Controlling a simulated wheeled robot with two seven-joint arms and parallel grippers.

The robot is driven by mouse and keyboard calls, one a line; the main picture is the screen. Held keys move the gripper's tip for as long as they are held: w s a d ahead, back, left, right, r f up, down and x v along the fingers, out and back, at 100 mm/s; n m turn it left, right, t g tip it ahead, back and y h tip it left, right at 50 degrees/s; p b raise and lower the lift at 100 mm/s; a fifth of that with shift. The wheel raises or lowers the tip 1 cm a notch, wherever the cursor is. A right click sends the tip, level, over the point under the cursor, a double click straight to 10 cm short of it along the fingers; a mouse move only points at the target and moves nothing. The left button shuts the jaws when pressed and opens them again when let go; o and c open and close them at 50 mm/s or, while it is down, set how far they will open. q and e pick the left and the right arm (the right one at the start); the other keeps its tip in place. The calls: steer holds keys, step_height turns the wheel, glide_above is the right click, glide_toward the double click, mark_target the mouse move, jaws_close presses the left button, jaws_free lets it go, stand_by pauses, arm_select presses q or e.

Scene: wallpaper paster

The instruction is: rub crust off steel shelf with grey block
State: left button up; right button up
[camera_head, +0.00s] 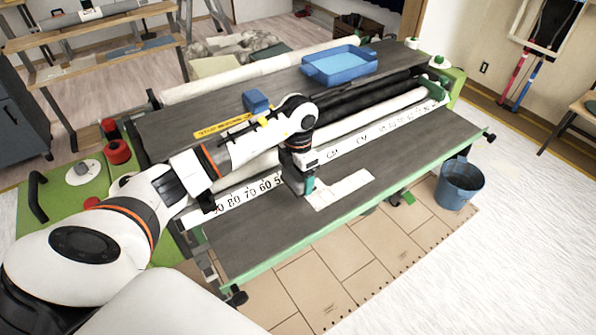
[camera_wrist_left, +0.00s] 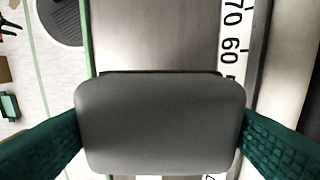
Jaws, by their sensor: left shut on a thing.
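The steel shelf (camera_head: 270,235) is the long dark grey front ledge of the pasting machine; its bare surface also shows in the left wrist view (camera_wrist_left: 155,40). A flat white patch (camera_head: 345,188), which looks like the crust, lies on it just right of my left gripper (camera_head: 303,186). That gripper is low over the shelf and shut on the grey block (camera_wrist_left: 160,125), which sits between the green fingers in the wrist view. The block hides the shelf beneath it, and I cannot tell whether it touches the steel. My right gripper is not in view.
A numbered white scale (camera_head: 375,140) and rollers (camera_head: 375,97) run behind the shelf. A blue tray (camera_head: 338,66) stands on the machine's rear top. A blue bucket (camera_head: 459,186) is off the shelf's right end. The shelf's left and right stretches are clear.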

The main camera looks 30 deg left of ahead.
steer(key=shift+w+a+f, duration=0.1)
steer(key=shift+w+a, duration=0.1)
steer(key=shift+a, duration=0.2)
arm_select(q)
step_height(320, 180, down, 7)
steer(key=b, duration=0.5)
steer(key=shift+r, duration=0.2)
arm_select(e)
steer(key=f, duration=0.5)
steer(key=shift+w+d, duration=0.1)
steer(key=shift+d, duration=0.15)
